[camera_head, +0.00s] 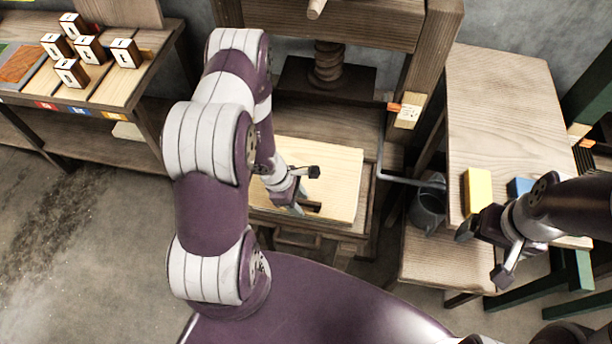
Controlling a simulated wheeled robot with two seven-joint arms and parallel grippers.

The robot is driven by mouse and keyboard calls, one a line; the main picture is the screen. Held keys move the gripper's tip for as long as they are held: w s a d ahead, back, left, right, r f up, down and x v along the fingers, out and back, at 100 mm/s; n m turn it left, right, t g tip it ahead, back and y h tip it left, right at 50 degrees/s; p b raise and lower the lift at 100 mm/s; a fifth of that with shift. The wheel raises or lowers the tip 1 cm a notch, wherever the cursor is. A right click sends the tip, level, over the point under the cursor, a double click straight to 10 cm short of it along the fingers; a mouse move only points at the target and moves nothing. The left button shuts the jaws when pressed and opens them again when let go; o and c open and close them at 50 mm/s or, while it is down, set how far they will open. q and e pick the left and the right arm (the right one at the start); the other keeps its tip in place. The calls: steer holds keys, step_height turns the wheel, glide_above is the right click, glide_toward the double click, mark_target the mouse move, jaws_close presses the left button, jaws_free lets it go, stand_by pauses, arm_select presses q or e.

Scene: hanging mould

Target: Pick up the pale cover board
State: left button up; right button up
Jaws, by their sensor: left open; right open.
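The pale cover board (343,165) lies flat on the bed of the wooden press, in the middle of the view. My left gripper (312,190) is open over the right half of the board, and my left arm hides the board's left part. I cannot tell whether the fingers touch the board. My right gripper (482,255) is open and empty at the right, over the front of the wooden side table (505,110).
The press frame (432,60) and its screw (328,62) stand behind the board. A grey bucket (428,205) hangs right of it. Yellow (478,190) and blue (520,187) blocks are near my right gripper. Several marked blocks (87,49) stand on a left bench.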

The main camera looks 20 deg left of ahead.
arm_select(q)
steer(key=shift+f, duration=0.15)
stand_by(0.4)
jaws_close()
